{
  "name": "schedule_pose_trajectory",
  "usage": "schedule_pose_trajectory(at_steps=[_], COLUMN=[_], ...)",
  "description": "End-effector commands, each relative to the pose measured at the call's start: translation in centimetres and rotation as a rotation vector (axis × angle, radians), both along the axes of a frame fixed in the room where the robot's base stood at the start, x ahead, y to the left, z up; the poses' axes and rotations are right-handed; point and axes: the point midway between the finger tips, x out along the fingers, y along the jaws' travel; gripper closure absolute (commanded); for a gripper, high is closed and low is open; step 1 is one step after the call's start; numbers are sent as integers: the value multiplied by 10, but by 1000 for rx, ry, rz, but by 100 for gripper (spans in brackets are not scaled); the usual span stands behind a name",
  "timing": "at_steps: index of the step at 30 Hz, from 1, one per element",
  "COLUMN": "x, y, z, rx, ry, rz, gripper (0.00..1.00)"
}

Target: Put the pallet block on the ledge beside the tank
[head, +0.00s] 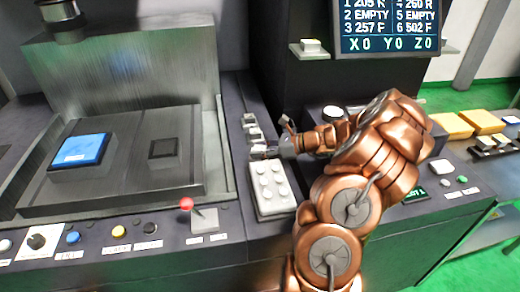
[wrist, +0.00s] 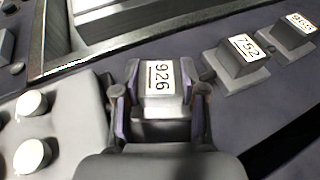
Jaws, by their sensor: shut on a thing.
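My gripper (wrist: 160,108) is shut on a small grey block with a white label reading 926 (wrist: 163,80). In the head view my gripper (head: 272,150) is over the dark ledge (head: 236,128) to the right of the tank (head: 40,148). The label faces up and the fingers are on the block's left and right sides. Its underside is hidden, so I cannot tell whether it touches the ledge. A block labelled 752 (wrist: 238,55) and another labelled block (wrist: 292,35) stand on grey bases in line with it.
A pale box with several round knobs (head: 270,192) is close beside my gripper. The tank holds a blue-topped block (head: 80,150) and a dark square (head: 163,148). A red-knobbed lever (head: 187,204) stands at the front. Yellow blocks (head: 483,122) lie at far right.

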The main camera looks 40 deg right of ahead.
Motion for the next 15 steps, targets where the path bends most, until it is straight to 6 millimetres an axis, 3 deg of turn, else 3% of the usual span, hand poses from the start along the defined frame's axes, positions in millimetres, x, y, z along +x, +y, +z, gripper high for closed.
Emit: schedule_pose_trajectory(at_steps=[1, 2, 3, 5, 15], x=[0, 0, 0, 0, 0], y=[0, 0, 0, 0, 0], z=[-1, -1, -1, -1, 2], rx=[1, 0, 0, 0, -1], ry=[-1, 0, 0, 0, -1], rz=[0, 0, 0, 0, 0], gripper=[100, 57, 53, 48, 48])
